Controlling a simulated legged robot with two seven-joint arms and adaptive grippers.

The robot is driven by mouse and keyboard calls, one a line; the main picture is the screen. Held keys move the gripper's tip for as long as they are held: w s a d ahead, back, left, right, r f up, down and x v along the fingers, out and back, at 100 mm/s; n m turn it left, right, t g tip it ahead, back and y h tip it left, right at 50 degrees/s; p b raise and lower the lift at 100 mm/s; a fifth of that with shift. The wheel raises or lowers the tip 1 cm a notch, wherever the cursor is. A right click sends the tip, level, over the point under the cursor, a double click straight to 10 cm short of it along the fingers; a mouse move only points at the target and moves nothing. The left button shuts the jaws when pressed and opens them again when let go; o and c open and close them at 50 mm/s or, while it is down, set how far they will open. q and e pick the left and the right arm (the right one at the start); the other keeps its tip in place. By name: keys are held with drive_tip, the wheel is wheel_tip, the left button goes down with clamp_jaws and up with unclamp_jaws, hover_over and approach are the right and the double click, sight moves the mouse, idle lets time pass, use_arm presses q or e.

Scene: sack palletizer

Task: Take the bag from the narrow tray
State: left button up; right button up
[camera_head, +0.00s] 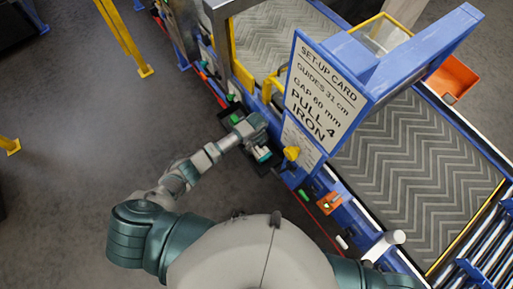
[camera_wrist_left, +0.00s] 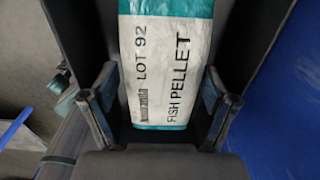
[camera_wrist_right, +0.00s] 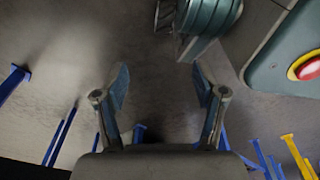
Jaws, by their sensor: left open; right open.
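The bag (camera_wrist_left: 165,60) is white with teal bands and reads "FISH PELLET" and "LOT 92". It lies in the narrow dark tray (camera_wrist_left: 249,45), between the tray's side walls. My left gripper (camera_wrist_left: 158,78) is open, with one finger on each side of the bag's near end; I cannot tell whether they touch it. In the head view, my left gripper (camera_head: 258,140) is over the tray beside the blue machine frame, and only a little of the bag (camera_head: 262,154) shows. My right gripper (camera_wrist_right: 160,78) is open and empty above the grey floor.
A set-up card (camera_head: 325,90) on the blue frame reads "GUIDES 31 cm, GAP 60 mm, PULL 4 IRON". A chevron conveyor belt (camera_head: 410,165) and an orange bin (camera_head: 452,78) are to the right. A yellow post (camera_head: 124,38) stands at upper left. The left floor is mostly clear.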

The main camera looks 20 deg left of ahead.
use_arm(q)
drive_tip(key=shift+d+f, duration=0.15)
drive_tip(key=shift+f, duration=0.1)
drive_tip(key=shift+d, duration=0.25)
drive_tip(key=shift+c, duration=1.2)
drive_tip(key=shift+a, duration=0.1)
drive_tip(key=c, duration=0.8)
drive_tip(key=shift+a, duration=0.2)
drive_tip(key=shift+c, duration=1.3)
